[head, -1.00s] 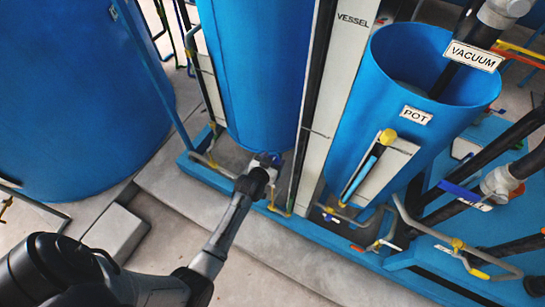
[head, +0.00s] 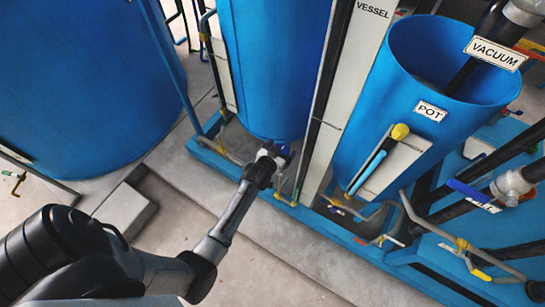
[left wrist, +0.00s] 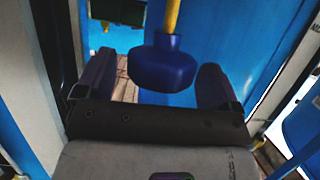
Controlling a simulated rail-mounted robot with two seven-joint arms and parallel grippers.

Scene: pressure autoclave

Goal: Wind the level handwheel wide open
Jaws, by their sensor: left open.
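A dark blue handwheel (left wrist: 168,66) on a yellow stem (left wrist: 173,16) shows in the left wrist view. My left gripper (left wrist: 156,84) is open, with one finger to the left of the wheel and one to the right. Gaps show between the wheel and both fingers. In the head view my left gripper (head: 274,152) is low at the foot of the middle blue tank. Only a small blue bit of the wheel (head: 284,150) shows there, and the rest is hidden by the gripper. My right gripper is in neither view.
The white VESSEL panel (head: 345,75) stands just right of my left gripper. A blue POT tank (head: 365,115) with a yellow-capped sight tube (head: 379,160) is further right. Pipes and yellow valves crowd the lower right. The blue base frame (head: 300,212) runs along the concrete floor.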

